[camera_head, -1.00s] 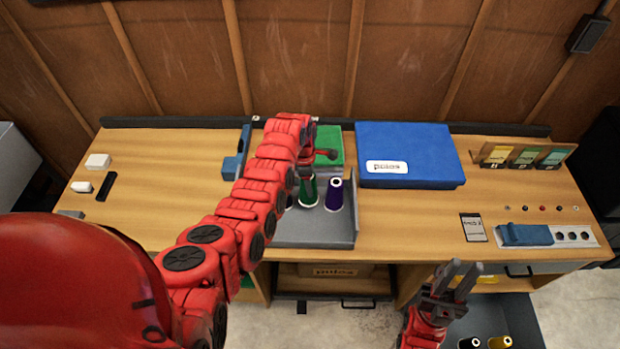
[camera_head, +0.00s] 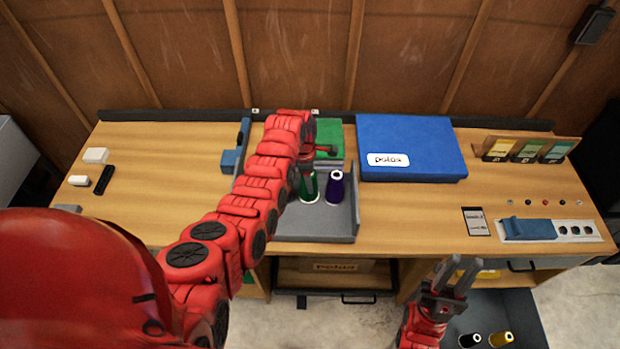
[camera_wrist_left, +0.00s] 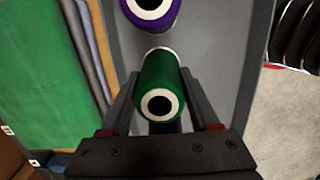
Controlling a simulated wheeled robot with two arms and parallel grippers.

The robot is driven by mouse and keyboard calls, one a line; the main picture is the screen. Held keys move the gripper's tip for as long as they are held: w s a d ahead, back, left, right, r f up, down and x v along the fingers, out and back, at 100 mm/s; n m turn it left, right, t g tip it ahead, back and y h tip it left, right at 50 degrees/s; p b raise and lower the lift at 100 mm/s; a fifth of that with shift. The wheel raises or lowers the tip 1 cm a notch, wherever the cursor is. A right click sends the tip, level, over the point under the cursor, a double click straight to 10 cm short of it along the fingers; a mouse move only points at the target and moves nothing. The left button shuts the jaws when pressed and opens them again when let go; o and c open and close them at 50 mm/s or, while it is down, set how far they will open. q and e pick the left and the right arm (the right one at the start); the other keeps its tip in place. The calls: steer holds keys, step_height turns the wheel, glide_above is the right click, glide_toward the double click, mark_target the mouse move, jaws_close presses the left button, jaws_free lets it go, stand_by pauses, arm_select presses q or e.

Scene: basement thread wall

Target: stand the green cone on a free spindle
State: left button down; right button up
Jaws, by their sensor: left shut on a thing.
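The green cone (camera_head: 308,187) stands in the grey tray (camera_head: 316,237) on the bench, slightly tilted in the head view. My left gripper (camera_wrist_left: 160,85) is shut on the green cone, with one finger on each side of it in the left wrist view. In the head view my left arm hides most of this gripper. A purple cone (camera_head: 336,187) stands just to the right of the green one; it also shows in the left wrist view (camera_wrist_left: 150,12). My right gripper (camera_head: 453,280) is open and empty in front of the bench. No free spindle can be made out.
A green stack (camera_head: 329,137) lies behind the tray and a blue box (camera_head: 410,145) to its right. A lower drawer (camera_head: 528,312) at the front right holds a black cone (camera_head: 470,340) and a yellow cone (camera_head: 501,339). The bench's left part is mostly clear.

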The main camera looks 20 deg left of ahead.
arm_select(q)
steer(key=shift+f, duration=0.1)
steer(key=shift+f+b, duration=0.3)
steer(key=shift+r, duration=0.1)
steer(key=shift+c, duration=0.2)
jaws_free()
steer(key=shift+r, duration=0.15)
